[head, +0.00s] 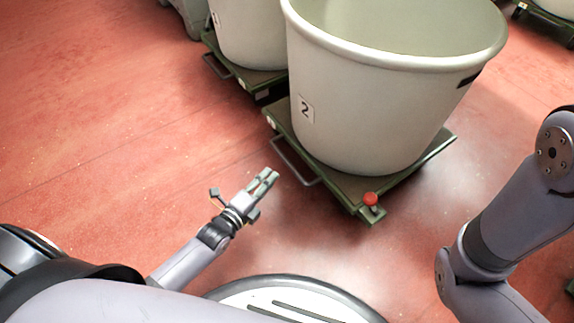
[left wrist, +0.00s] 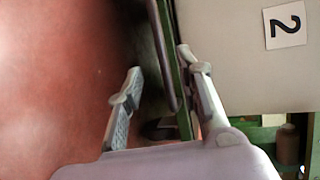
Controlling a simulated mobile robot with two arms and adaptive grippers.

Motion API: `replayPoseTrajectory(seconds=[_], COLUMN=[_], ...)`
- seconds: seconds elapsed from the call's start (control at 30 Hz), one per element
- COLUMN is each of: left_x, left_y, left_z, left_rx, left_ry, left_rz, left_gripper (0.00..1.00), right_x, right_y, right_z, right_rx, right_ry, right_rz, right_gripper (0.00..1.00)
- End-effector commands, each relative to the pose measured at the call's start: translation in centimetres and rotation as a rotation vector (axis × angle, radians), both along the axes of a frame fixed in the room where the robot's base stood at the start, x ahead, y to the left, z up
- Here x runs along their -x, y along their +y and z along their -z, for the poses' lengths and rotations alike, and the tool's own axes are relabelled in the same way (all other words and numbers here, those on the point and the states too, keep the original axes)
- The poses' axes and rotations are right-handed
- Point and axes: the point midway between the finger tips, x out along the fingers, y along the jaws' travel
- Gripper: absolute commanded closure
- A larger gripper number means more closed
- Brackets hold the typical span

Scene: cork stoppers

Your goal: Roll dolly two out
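Dolly two is a green flat platform (head: 345,190) carrying a big cream tub (head: 365,110) with a "2" label (head: 306,110). The label also shows in the left wrist view (left wrist: 284,25). A grey bar handle (head: 290,162) sticks out from the dolly's near left edge, and a red knob (head: 370,198) stands at its front corner. My left gripper (head: 268,176) is open and empty, just short of the handle. In the left wrist view the handle (left wrist: 164,50) lies ahead, between the spread fingers (left wrist: 158,72). My right gripper is out of view.
Another green dolly (head: 245,75) with a cream tub (head: 250,35) stands close behind dolly two. Part of a further dolly (head: 540,18) shows at the top right. The red floor (head: 110,130) is clear to the left and in front.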

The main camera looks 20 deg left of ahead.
Motion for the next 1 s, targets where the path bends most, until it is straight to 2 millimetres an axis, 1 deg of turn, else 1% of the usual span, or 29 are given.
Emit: replayPoseTrajectory(seconds=[0.03, 0.3, 0.4, 0.5, 0.67, 0.93, 1.0], left_x=[-1.3, -6.7, -8.1, -9.2, -10.0, -10.1, -10.1], left_y=[-0.3, -1.8, -2.2, -2.5, -2.7, -2.7, -2.7], left_z=[0.8, 1.8, 2.0, 2.1, 2.0, 1.9, 1.9], left_rx=[0.000, 0.001, 0.001, 0.001, 0.000, 0.000, 0.000], left_ry=[-0.005, -0.004, -0.003, -0.002, 0.000, 0.000, 0.000], left_rz=[0.001, 0.000, 0.000, -0.001, 0.000, 0.000, 0.000], left_gripper=[0.67, 0.67, 0.67, 0.67, 0.67, 0.67, 0.72], right_x=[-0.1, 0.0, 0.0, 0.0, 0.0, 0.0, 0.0], right_y=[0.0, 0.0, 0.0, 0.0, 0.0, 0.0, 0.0], right_z=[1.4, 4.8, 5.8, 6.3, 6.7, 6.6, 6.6], right_rx=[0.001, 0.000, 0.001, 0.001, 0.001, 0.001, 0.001], right_ry=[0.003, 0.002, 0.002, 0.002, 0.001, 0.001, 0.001], right_rz=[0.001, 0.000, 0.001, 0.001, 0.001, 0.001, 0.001], right_gripper=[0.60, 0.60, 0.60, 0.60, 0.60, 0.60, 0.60])
